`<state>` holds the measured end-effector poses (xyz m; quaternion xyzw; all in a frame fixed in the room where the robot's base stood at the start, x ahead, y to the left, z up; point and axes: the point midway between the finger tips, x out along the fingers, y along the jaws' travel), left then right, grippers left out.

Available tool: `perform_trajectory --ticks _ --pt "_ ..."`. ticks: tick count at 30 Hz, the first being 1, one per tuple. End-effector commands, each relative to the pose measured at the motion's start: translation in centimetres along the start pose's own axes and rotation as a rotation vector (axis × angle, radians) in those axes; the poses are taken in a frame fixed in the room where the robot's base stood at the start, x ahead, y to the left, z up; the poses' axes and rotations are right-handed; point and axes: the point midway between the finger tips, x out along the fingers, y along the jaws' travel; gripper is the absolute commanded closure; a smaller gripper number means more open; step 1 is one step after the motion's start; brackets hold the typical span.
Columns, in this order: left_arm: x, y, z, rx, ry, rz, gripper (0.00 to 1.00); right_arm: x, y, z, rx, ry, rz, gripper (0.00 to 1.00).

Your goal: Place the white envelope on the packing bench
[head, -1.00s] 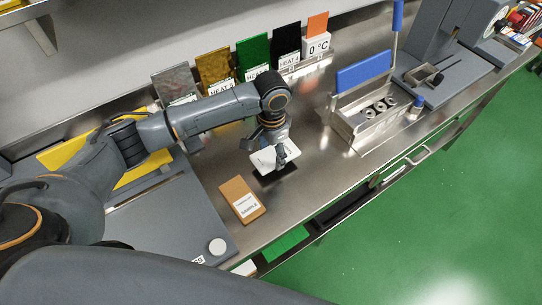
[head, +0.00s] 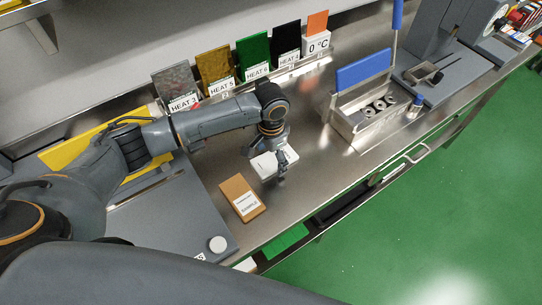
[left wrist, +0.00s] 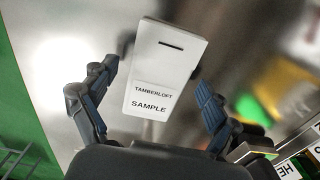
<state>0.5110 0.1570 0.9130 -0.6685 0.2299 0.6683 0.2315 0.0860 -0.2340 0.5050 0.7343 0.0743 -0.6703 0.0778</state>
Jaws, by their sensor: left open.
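The white envelope (head: 263,166) lies on the steel packing bench (head: 310,185), just right of a brown packet. It also shows in the left wrist view (left wrist: 165,60), with a dark slot near its top and a label reading TAMBERLOFT SAMPLE. My left gripper (head: 276,166) is over the envelope and partly hides it in the head view. In the left wrist view its two fingers (left wrist: 155,80) are spread, one on each side of the envelope. My right gripper is not in view.
The brown packet (head: 242,197) marked SAMPLE lies close on the left. Several coloured panels with HEAT cards stand along the back. A metal holder with a blue plate (head: 364,70) stands to the right. Bare bench lies between the envelope and that holder.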

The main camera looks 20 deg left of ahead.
Motion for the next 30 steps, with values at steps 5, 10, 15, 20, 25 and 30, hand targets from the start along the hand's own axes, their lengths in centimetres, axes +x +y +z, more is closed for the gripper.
perform_trajectory --ticks 5,10,15,20,25,30 --pt "-0.5 -0.1 0.0 0.0 0.002 -0.002 0.12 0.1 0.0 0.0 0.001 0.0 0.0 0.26" --pt "-2.8 -0.1 -0.1 0.001 0.004 -0.001 0.12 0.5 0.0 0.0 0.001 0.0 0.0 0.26" --pt "-6.6 -0.1 -0.1 0.002 0.006 -0.002 0.12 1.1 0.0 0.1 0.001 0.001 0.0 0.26" --pt "-9.7 -0.1 -0.1 0.0 0.003 -0.002 0.12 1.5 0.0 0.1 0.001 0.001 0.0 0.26" --pt "-11.7 0.0 -0.1 0.0 0.002 0.0 0.12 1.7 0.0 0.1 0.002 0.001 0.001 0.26" --pt "-12.3 0.0 0.0 -0.001 0.0 0.001 0.12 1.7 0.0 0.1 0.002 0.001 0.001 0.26"
